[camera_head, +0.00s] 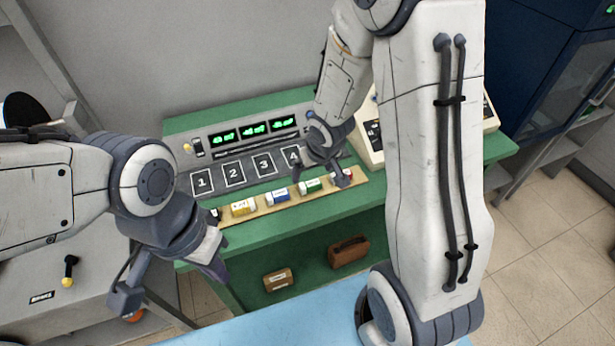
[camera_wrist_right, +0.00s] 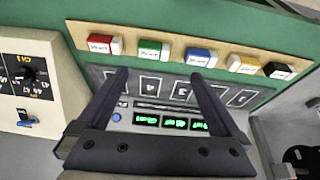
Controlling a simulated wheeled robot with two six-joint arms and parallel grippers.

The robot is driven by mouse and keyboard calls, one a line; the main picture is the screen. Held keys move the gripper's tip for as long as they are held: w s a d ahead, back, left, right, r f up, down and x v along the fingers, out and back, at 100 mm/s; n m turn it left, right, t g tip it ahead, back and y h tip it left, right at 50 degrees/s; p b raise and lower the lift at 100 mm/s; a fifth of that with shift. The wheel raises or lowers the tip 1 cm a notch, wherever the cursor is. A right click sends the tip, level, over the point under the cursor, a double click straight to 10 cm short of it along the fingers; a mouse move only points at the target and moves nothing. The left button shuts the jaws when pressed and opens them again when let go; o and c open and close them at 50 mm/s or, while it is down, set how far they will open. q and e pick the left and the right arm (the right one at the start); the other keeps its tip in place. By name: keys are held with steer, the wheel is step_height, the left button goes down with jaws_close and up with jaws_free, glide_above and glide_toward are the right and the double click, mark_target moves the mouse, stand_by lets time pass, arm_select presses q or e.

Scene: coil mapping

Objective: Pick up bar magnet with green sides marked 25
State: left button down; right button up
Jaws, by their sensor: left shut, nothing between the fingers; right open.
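The green-sided bar magnet (camera_head: 311,186) lies on a wooden strip (camera_head: 262,209) at the front of the green bench, between the blue magnet (camera_head: 278,197) and the red magnet (camera_head: 343,178). In the right wrist view the green magnet (camera_wrist_right: 154,49) lies just beyond the fingertips, between their lines; its white label is too small to read. My right gripper (camera_head: 320,178) is open and empty, close to the green magnet; its two fingers also show in the wrist view (camera_wrist_right: 160,74). My left gripper (camera_head: 218,270) is shut and empty, at the lower left, away from the magnets.
A yellow magnet (camera_head: 243,207) and a black magnet (camera_wrist_right: 278,70) lie further along the strip. Behind it stands a panel with numbered squares (camera_head: 234,173) and green displays (camera_head: 253,128). A beige instrument box (camera_wrist_right: 30,80) stands beside the panel. Brown boxes (camera_head: 348,252) sit on the lower shelf.

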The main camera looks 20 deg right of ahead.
mark_target(310, 183)
steer(key=shift+m, duration=0.3)
steer(key=b+x, duration=0.1)
steer(key=x, duration=0.1)
steer(key=d+b+x, duration=0.1)
steer(key=x, duration=0.1)
steer(key=b+x, duration=0.1)
steer(key=x, duration=0.2)
steer(key=shift+w+d, duration=0.15)
steer(key=shift+d, duration=0.2)
steer(key=x, duration=0.1)
steer(key=b+x, duration=0.1)
steer(key=x, duration=0.3)
steer(key=shift+w+a+r+b, duration=0.1)
steer(key=shift+w+a+b, duration=0.15)
steer(key=shift+b, duration=0.15)
steer(key=c, duration=1.3)
steer(key=shift+r, duration=0.1)
